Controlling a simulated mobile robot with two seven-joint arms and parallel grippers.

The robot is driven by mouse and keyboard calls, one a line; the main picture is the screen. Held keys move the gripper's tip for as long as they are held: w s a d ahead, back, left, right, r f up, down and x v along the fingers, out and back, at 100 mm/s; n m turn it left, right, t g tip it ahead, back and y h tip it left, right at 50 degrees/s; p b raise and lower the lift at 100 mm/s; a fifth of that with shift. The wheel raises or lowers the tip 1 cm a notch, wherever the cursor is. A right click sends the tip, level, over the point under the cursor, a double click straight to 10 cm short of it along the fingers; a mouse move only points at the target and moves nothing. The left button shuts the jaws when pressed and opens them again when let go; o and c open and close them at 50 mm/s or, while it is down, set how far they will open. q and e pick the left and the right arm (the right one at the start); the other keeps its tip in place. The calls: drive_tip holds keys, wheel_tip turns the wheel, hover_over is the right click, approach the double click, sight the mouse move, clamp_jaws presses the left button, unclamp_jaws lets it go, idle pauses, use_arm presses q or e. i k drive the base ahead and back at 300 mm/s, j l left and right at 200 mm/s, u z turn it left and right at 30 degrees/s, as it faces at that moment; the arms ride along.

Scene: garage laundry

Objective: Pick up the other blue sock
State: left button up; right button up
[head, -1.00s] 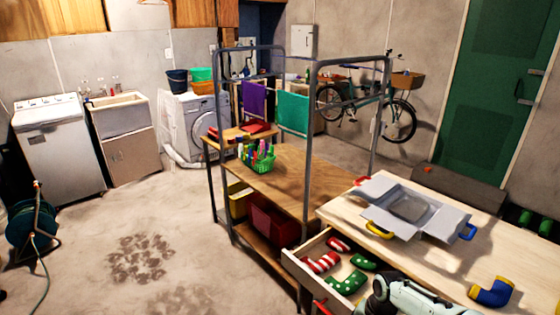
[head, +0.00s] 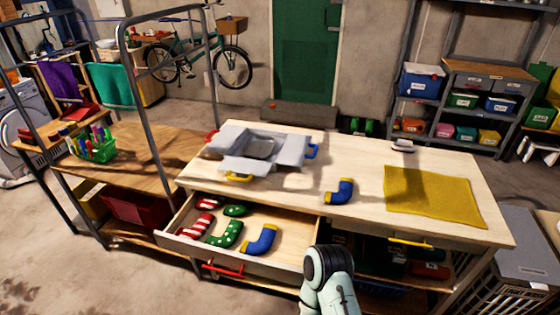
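One blue sock (head: 340,192) with yellow at its ends lies on the light wooden tabletop, near the front edge and right of the grey open box. Another blue and yellow sock (head: 260,240) lies in the open drawer (head: 290,265), at the right of the other socks. Red-and-white striped socks (head: 195,226) and green socks with white dots (head: 226,233) lie to its left in the drawer. Part of one of my arms rises at the bottom middle, in front of the table. Neither gripper shows in the head view.
The grey box (head: 262,147) with open flaps stands on the tabletop's left part. A yellow cloth (head: 432,195) lies flat on the right part, near a small pale object (head: 403,146). A metal rack frame (head: 150,130) stands left of the table. The tabletop's middle is mostly clear.

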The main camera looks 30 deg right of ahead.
sight(344, 194)
drive_tip(key=z, duration=1.75)
drive_tip(key=i+l+u, duration=0.15)
drive_tip(key=u, duration=0.15)
drive_tip(key=i+l+u, duration=0.3)
drive_tip(key=k+j, duration=0.1)
